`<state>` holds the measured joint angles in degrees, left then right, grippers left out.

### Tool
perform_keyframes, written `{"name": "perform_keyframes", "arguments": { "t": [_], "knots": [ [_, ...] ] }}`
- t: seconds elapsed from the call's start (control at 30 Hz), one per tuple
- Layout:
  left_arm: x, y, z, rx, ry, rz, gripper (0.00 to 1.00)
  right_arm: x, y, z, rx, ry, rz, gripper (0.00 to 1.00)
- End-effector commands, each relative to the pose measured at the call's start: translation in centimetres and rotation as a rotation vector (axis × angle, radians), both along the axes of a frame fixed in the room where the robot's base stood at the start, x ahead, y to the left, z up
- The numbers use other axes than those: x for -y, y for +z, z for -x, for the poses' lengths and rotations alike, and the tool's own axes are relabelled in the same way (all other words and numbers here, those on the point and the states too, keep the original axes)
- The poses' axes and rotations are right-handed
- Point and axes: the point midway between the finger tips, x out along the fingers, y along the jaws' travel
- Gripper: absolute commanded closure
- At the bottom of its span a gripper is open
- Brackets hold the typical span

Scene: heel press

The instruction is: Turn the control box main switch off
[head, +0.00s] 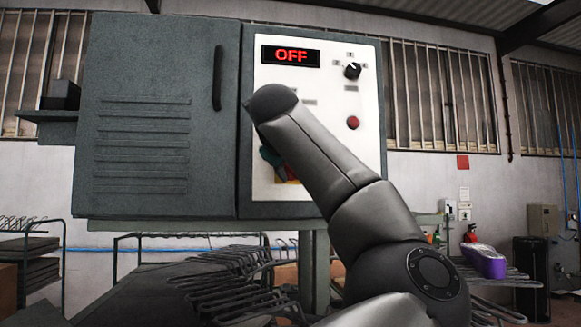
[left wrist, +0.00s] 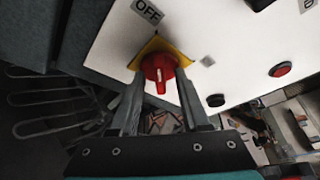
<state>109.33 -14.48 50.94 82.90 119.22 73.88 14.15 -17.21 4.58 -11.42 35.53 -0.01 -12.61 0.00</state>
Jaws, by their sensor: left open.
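The control box (head: 160,120) is a dark grey cabinet with a white panel (head: 320,110). A display (head: 290,55) on it reads OFF in red. The main switch is a red rotary knob (left wrist: 158,68) on a yellow plate in the left wrist view. A printed OFF label (left wrist: 147,11) sits above it there. My left gripper (left wrist: 161,76) is open, with one finger on each side of the knob; I cannot tell whether they touch it. In the head view my arm hides most of the knob (head: 281,174). My right gripper is in neither view.
A black selector dial (head: 352,71) and a red push button (head: 353,122) are on the panel's right side. Wire racks (head: 235,285) stand below the box. A purple item (head: 485,262) lies on a rack at the right.

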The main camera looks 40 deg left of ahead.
Motion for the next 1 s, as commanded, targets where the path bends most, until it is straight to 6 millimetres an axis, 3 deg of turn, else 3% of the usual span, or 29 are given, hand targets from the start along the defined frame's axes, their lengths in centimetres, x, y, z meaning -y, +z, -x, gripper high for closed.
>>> {"name": "perform_keyframes", "arguments": {
  "t": [0.17,0.5,0.7,1.0],
  "knots": [
    [1.1,0.5,1.5,0.006,-0.001,-0.001,0.54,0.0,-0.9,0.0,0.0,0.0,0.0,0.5],
    [5.5,2.5,7.9,0.006,-0.001,-0.003,0.54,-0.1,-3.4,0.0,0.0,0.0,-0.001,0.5],
    [7.4,3.5,10.7,0.004,0.0,-0.002,0.54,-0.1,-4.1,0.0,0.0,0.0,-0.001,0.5],
    [8.4,4.1,12.0,0.001,0.0,-0.001,0.54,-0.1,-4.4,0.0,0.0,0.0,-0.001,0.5]
  ]
}}
